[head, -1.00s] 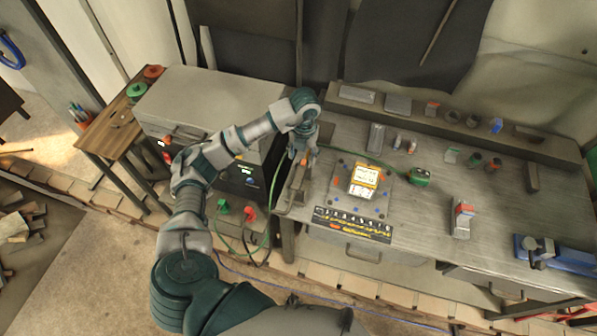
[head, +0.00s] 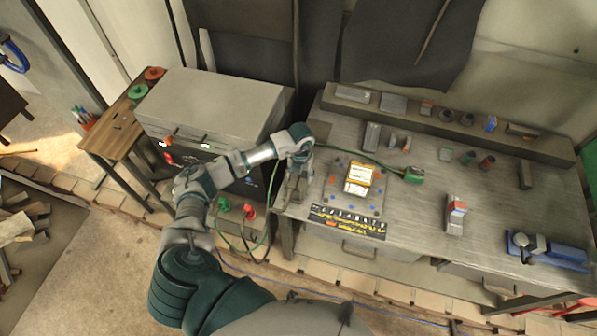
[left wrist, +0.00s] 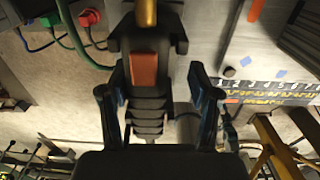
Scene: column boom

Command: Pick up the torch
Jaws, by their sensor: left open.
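The torch (left wrist: 146,72) shows in the left wrist view as a black body with a red-orange panel, a ribbed lower part and a brass-coloured neck at the top. My left gripper (left wrist: 157,105) is open, with one dark finger on each side of the torch. I cannot tell whether either finger touches it. In the head view my left gripper (head: 298,180) is at the bench's left end, pointing down, and mostly hides the torch there. My right gripper is not in view.
The metal bench (head: 412,205) carries a perforated plate (head: 340,190), a yellow-white box (head: 358,178), a green-ended clamp (head: 413,175) and a blue vise (head: 560,254). A grey-topped machine (head: 215,100) stands left of it, with green and red cable plugs (head: 249,211) below.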

